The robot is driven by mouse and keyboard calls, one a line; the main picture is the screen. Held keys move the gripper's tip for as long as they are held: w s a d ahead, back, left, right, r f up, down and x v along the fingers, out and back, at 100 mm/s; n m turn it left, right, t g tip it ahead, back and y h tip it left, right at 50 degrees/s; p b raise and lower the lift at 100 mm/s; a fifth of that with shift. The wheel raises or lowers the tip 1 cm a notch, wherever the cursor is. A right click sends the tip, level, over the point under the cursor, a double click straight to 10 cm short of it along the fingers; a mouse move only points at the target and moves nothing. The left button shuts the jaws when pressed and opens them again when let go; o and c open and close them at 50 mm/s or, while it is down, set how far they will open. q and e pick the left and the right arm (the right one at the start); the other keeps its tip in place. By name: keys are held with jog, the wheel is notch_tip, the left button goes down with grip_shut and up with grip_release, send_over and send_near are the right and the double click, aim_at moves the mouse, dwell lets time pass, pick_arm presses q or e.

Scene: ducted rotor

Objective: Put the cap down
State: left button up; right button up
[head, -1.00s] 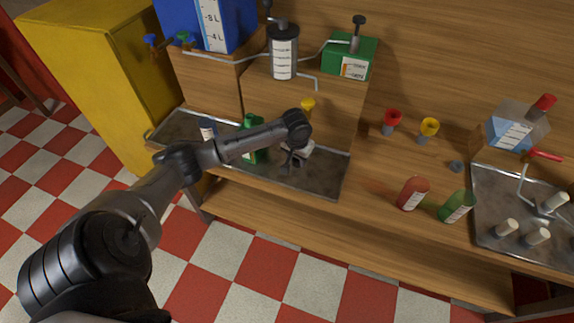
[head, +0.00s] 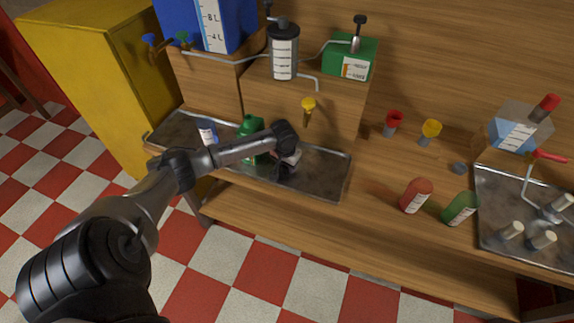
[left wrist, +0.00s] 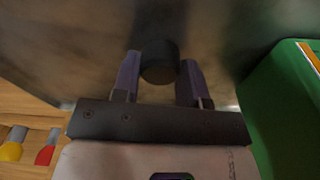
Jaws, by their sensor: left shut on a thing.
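My left gripper (head: 288,166) is low over the metal tray (head: 325,178) in the head view, largely hidden under its own wrist. In the left wrist view, my left gripper (left wrist: 160,68) is shut on a dark round cap (left wrist: 159,58) between its two fingertips. The tray surface (left wrist: 75,40) fills the background close behind the cap. I cannot tell whether the cap touches it. The cap cannot be made out in the head view. A green bottle (head: 250,126) stands on the tray left of the gripper; it shows at right in the wrist view (left wrist: 285,110). My right gripper is not in view.
A small blue-and-white container (head: 207,131) stands at the tray's left. The tray's right part is clear. Red (head: 415,195) and green (head: 459,208) bottles stand on the bench at right.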

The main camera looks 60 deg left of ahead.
pick_arm(q)
jog(key=o, duration=0.9)
jog(key=shift+f, duration=0.1)
